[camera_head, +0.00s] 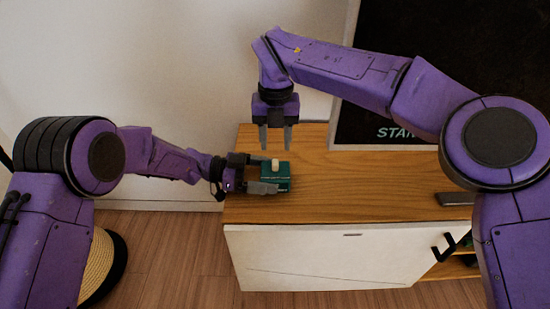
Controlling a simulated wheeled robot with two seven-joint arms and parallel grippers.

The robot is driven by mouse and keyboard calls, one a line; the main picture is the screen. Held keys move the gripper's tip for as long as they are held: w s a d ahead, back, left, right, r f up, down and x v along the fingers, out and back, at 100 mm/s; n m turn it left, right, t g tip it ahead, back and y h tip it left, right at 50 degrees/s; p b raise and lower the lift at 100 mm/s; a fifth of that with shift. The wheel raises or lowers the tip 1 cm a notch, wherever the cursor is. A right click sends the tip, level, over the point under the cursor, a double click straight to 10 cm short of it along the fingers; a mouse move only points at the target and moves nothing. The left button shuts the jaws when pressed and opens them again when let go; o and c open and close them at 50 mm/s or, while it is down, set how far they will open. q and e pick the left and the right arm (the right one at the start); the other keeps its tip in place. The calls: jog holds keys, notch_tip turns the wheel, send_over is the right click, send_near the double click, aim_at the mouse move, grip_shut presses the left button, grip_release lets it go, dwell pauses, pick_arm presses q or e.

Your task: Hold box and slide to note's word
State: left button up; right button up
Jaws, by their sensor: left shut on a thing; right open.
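A small dark green box (284,186) with a pale, rounded knob (275,164) on top stands on the wooden cabinet top near its left end. My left gripper (268,178) comes in from the left and is shut on the box, with its fingers along the box's sides. My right gripper (276,138) is open, pointing down above the box and the knob, apart from both. A dark panel (350,125) at the back carries large pale letters starting "STAN", the rest hidden by my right arm. Small lettering on the box is too small to read.
The wooden top (370,185) is clear to the right of the box. A flat dark object (455,199) lies near its right end. A straw-coloured round item (100,265) is on the floor at left.

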aim_at(275, 162)
notch_tip(275, 162, down, 6)
jog(key=shift+f, duration=0.1)
grip_shut()
jog(key=shift+d, duration=1.5)
grip_release()
jog(key=shift+a, duration=0.1)
notch_tip(275, 162, up, 12)
